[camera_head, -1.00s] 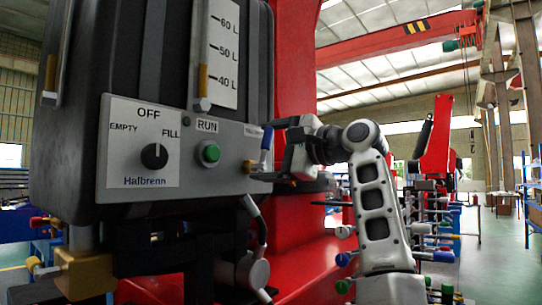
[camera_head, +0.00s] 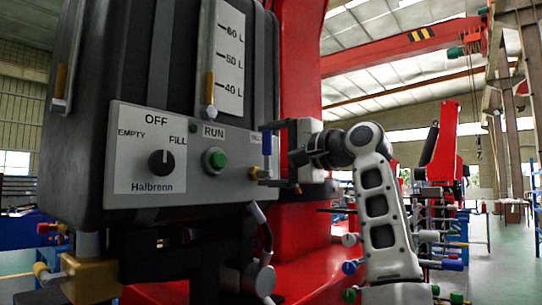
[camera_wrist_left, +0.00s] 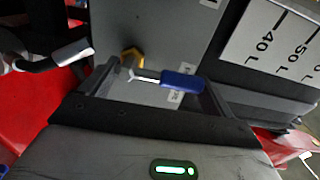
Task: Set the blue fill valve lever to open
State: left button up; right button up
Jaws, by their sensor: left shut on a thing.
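The blue fill valve lever (camera_head: 267,143) stands about upright at the right end of the grey control panel, above a brass fitting (camera_head: 259,173). My left gripper (camera_head: 272,155) is at that panel end, one finger above and one below the lever. In the left wrist view, the blue handle (camera_wrist_left: 182,80) and its pale shank lie across the space between the dark fingers of my left gripper (camera_wrist_left: 158,73). The handle's end meets the right-hand finger, and the gripper is shut on the lever. The brass fitting (camera_wrist_left: 131,57) is just beyond. My right gripper is not in view.
The panel carries a black knob (camera_head: 161,163) pointing near FILL and a green RUN button (camera_head: 217,159). A black tank (camera_head: 120,60) rises behind it. A red column (camera_head: 300,60) stands close behind my gripper.

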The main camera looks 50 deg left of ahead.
pick_arm(q)
jog(key=o, duration=1.2)
jog(key=shift+c, duration=0.2)
jog(key=shift+d, duration=0.1)
jog(key=b+v, duration=0.1)
jog(key=v, duration=1.4)
jog(key=shift+d, duration=0.45)
